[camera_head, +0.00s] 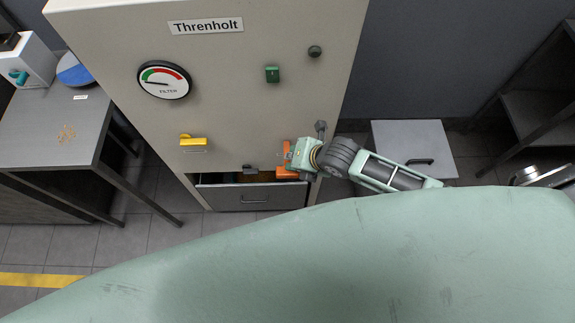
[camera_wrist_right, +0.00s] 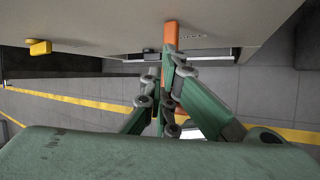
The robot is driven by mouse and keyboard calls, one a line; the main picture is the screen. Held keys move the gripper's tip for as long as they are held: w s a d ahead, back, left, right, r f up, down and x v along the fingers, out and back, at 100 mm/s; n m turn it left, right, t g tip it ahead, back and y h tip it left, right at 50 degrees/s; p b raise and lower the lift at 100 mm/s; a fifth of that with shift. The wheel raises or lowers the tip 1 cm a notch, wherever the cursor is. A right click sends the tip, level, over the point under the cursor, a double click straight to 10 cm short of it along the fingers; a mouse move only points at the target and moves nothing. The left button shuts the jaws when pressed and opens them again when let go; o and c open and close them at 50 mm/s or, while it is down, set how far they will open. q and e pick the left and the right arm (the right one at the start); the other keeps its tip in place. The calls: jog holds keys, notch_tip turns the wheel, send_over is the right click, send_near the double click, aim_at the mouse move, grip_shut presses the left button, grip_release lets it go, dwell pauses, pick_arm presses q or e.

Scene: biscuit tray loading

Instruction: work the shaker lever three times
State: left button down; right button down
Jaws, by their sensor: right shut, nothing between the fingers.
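The orange lever (camera_head: 287,172) sits low on the right side of the beige cabinet front (camera_head: 240,110), next to the drawer opening. In the right wrist view the orange lever (camera_wrist_right: 170,36) stands just beyond the fingertips. My right gripper (camera_head: 289,157) is at the lever, its arm coming in from the right. In the right wrist view the gripper (camera_wrist_right: 172,62) has its fingers brought together with nothing held between them. The tips overlap the lever's lower end in the picture; I cannot tell whether they touch it. My left gripper is out of view.
A drawer (camera_head: 228,198) stands partly open at the cabinet's bottom. A yellow handle (camera_head: 193,142), a green switch (camera_head: 272,74) and a filter gauge (camera_head: 164,80) are on the front. A grey table (camera_head: 40,130) stands left. A grey panel (camera_head: 410,140) lies right of the cabinet.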

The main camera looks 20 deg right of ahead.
jog(key=shift+s+a+f+b, duration=0.1)
jog(key=shift+s+f+b, duration=0.1)
jog(key=shift+f+b, duration=0.4)
jog(key=shift+s+f+b, duration=0.15)
jog(key=shift+f+b, duration=0.1)
jog(key=shift+f, duration=0.65)
dwell(1.0)
jog(key=shift+r, duration=0.1)
dwell(0.4)
jog(key=shift+w+d+r+p, duration=0.1)
jog(key=shift+w+r+p, duration=0.1)
jog(key=shift+r+p, duration=0.75)
jog(key=shift+w+d+r+p, duration=0.1)
jog(key=shift+w+r+p, duration=0.1)
jog(key=shift+r+p, duration=0.65)
jog(key=shift+w+r+p, duration=0.2)
jog(key=shift+r+p, duration=0.65)
jog(key=shift+r, duration=0.15)
jog(key=r+p, duration=0.2)
jog(key=w+r+p, duration=0.1)
jog(key=r+p, duration=0.1)
jog(key=r, duration=0.1)
jog(key=shift+d, duration=0.1)
